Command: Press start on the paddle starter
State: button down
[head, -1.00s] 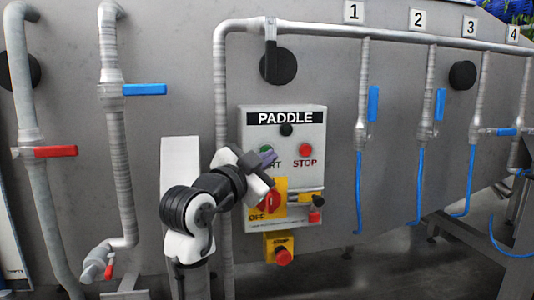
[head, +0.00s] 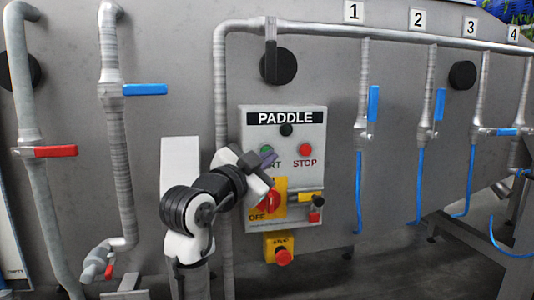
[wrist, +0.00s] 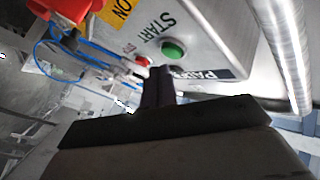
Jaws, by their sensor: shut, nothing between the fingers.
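The paddle starter (head: 299,135) is a grey-white box on the tank wall, labelled PADDLE. Its green start button (head: 266,149) shows just above my gripper (head: 268,160), and the START label is partly covered. In the wrist view the green button (wrist: 172,49) is in full view, beyond and slightly right of my shut fingertips (wrist: 158,72). I cannot tell whether they touch the box; the button looks clear of them. The red stop button (head: 305,149) is to the right. A red rotary switch (head: 268,202) on a yellow plate, marked OFF, sits below.
A yellow box with a red button (head: 283,257) hangs under the starter. A vertical pipe (head: 221,110) runs left of it. Valves with blue handles (head: 373,103) stand to the right, and a red-handled valve (head: 55,151) is at far left.

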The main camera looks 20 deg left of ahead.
jog(key=shift+w+a, duration=0.1)
jog(key=shift+w+a, duration=0.15)
jog(key=shift+w, duration=0.15)
jog(key=shift+w+a, duration=0.3)
jog(key=shift+w, duration=0.05)
dwell(0.9)
jog(key=shift+s+d, duration=0.55)
jog(key=shift+s, duration=0.15)
jog(key=shift+s+b, duration=0.1)
jog(key=shift+b, duration=0.2)
jog(key=s+d, duration=0.1)
jog(key=s, duration=0.1)
jog(key=s+d+b, duration=0.1)
jog(key=s, duration=0.1)
jog(key=shift+d, duration=0.35)
dwell(0.6)
